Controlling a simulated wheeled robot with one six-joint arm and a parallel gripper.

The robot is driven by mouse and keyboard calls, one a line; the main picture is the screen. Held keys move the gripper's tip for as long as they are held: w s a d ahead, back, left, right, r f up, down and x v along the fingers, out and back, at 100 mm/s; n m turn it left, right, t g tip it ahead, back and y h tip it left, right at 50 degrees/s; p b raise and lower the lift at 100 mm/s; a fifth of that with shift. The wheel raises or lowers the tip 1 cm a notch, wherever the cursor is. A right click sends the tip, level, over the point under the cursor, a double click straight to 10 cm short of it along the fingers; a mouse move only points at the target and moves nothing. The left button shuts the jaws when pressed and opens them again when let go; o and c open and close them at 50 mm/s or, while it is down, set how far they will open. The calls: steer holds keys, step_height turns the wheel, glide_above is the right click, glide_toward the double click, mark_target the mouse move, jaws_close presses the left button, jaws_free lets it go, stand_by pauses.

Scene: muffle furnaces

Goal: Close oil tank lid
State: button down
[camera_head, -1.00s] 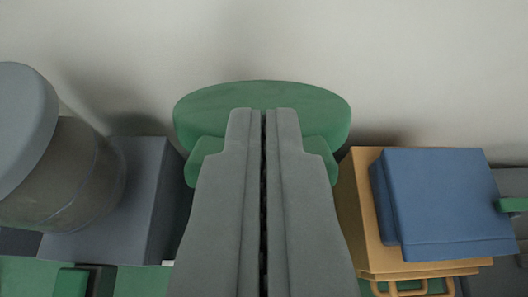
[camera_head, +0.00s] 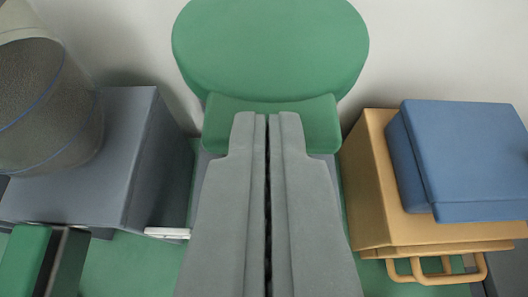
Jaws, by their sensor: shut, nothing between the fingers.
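My gripper (camera_head: 262,117) is shut and empty, pointing up the picture in the middle of the view. Its tips overlap the lower part of a green object in the picture. That object has a large rounded green disc (camera_head: 270,50) above and a smaller green block (camera_head: 270,122) below; I cannot tell whether the tips touch it. Nothing is clearly marked as the oil tank. A dark grey drum (camera_head: 45,110) with thin blue lines stands at the left, with a pale grey rounded part (camera_head: 16,22) at its top, cut off by the picture edge. I cannot tell which part is the lid.
The drum stands on a grey box (camera_head: 135,150). At the right, a blue box (camera_head: 460,160) sits on a tan box (camera_head: 385,180) with tan handles (camera_head: 430,270). A green block (camera_head: 25,255) is at the lower left. A pale wall (camera_head: 120,40) is behind.

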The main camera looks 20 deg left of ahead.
step_height(320, 180, down, 2)
steer(key=shift+w+d+f, duration=0.1)
steer(key=shift+d, duration=0.05)
stand_by(0.3)
step_height(320, 180, up, 4)
steer(key=s+d+f, duration=0.2)
steer(key=s+d, duration=0.1)
steer(key=s, duration=0.6)
steer(key=shift+s+d, duration=0.15)
steer(key=shift+d, duration=0.15)
